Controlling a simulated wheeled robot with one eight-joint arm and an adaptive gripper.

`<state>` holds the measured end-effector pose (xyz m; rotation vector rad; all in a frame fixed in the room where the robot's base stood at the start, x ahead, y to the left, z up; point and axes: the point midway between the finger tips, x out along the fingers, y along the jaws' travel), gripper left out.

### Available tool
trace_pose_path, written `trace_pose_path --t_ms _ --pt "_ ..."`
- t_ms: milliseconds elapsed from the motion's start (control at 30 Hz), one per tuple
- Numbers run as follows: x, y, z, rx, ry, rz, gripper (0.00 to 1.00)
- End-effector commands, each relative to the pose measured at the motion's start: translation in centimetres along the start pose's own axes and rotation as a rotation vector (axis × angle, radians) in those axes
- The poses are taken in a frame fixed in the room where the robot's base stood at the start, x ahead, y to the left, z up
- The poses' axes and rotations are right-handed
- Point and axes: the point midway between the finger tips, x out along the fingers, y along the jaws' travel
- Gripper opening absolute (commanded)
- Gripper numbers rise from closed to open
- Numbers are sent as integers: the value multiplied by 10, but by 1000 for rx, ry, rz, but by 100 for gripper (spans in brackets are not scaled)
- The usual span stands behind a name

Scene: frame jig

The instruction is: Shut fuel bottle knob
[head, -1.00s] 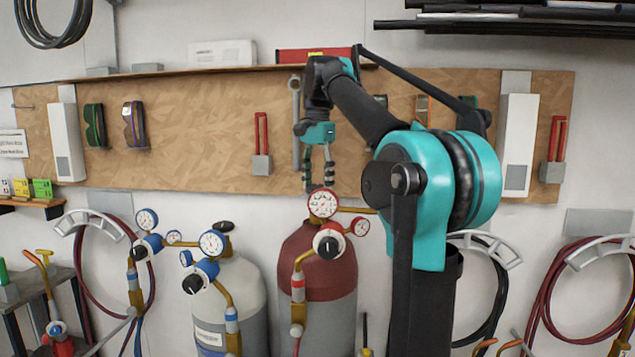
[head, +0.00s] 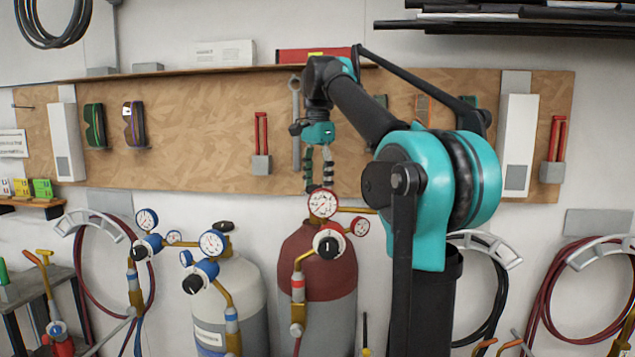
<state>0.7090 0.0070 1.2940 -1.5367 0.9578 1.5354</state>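The fuel bottle (head: 318,275) is a tall cylinder with a dark red top and grey lower body, upright near the middle. A red-rimmed gauge (head: 323,204) stands before its top, and a red regulator with a black knob (head: 328,247) faces me on its front. The valve knob on the bottle's top is mostly hidden behind the gauge; only a small dark bit shows above it. My gripper (head: 318,187) points down just above and behind this gauge, its two fingers apart with a gap between them. I cannot tell whether the fingertips touch the knob.
A white-topped bottle (head: 237,290) with blue regulator parts and gauges stands just left. A second red gauge (head: 360,226) sits close on the right. A wooden board (head: 210,150) with hanging tools is behind my gripper. Hoses hang on wall holders (head: 90,219) at both sides.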

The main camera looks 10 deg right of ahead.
Motion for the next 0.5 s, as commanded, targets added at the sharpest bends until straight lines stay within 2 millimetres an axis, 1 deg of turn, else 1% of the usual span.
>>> trace_pose_path --t_ms 33,67,367,500 --pt "0 0 0 0 0 0 70" --pt "0 0 0 0 0 0 73" --pt "0 0 0 -1 0 1 73" --pt "-8 0 0 -1 0 1 73"
